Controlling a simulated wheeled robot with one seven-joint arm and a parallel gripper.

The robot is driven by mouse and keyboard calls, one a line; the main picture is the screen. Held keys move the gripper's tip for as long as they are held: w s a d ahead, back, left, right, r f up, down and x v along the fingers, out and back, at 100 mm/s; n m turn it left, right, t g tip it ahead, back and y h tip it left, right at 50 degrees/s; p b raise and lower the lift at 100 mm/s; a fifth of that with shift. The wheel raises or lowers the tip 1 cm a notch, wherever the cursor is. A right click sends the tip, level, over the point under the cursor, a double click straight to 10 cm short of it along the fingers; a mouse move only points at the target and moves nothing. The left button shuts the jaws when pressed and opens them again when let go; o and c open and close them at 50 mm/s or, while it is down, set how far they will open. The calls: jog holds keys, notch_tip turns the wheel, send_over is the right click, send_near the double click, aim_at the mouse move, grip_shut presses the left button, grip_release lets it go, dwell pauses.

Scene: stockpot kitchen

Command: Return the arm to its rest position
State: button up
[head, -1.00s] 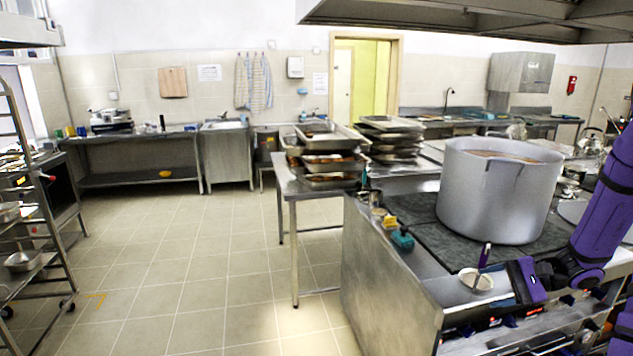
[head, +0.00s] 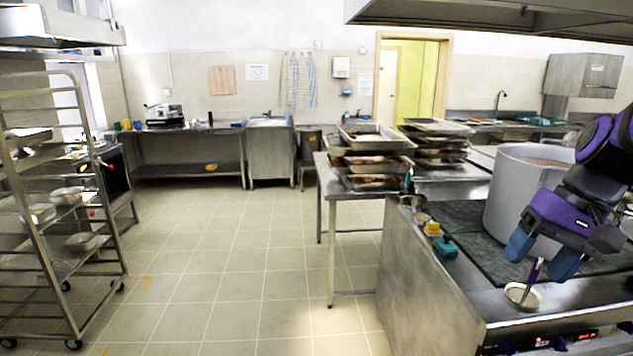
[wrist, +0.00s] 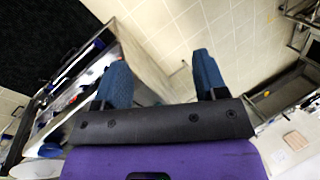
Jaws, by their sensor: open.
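My gripper (head: 541,258) is at the right of the head view, in front of the large grey stockpot (head: 509,196) and above the stove's front edge. Its two blue fingers are spread apart and point down. My arm hides part of the pot.
A range hood (head: 500,14) hangs over the stove. Stacked trays (head: 374,160) stand on a steel table (head: 333,196) behind. A wheeled rack (head: 62,215) stands at the left. The tiled floor (head: 230,260) between is clear.

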jog(key=s+a+r+n+t+h, duration=0.2)
jog(key=s+r+n+t+h, duration=0.1)
jog(key=s+r, duration=0.4)
jog(key=shift+s+a+t+h, duration=0.35)
jog(key=shift+s+t+h, duration=0.15)
jog(key=shift+s+t, duration=0.55)
jog(key=shift+s+g, duration=0.15)
jog(key=shift+g, duration=0.1)
dwell(1.3)
